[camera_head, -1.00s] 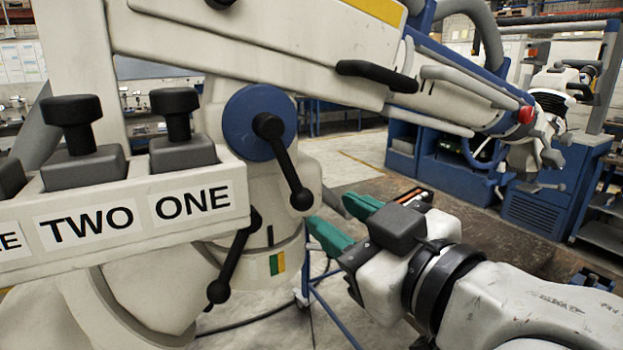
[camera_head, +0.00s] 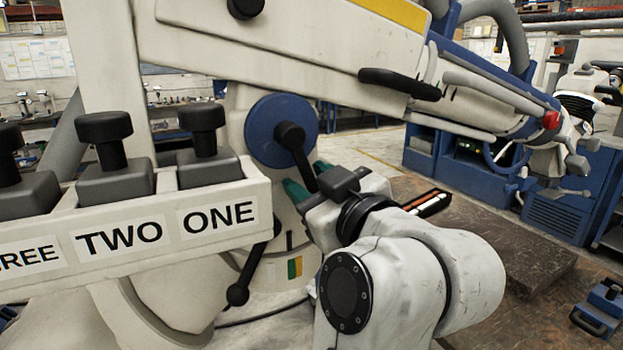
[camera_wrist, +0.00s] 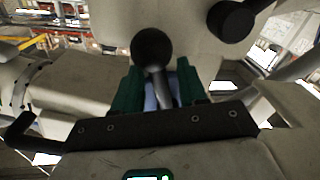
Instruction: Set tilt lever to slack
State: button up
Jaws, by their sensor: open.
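The upper lever (camera_head: 296,154) is mounted on a blue disc (camera_head: 262,124) and slants down to the right. The lower lever (camera_head: 250,264) hangs down-left to a ball end, near a green and yellow patch. My gripper (camera_head: 308,178) is open at the free end of the upper lever, with its green fingers apart. In the wrist view a black ball knob (camera_wrist: 152,47) on a short stem shows between the fingers. Contact with either finger cannot be told.
A white rail (camera_head: 180,226) labelled ONE, TWO and THREE, with black-topped knobs, is at the left. A black handle (camera_head: 400,83) sticks out above my gripper. Another black knob (camera_wrist: 235,20) is at the upper right of the wrist view. A brown bench lies behind my arm.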

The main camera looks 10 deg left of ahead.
grip_shut()
dwell(0.4)
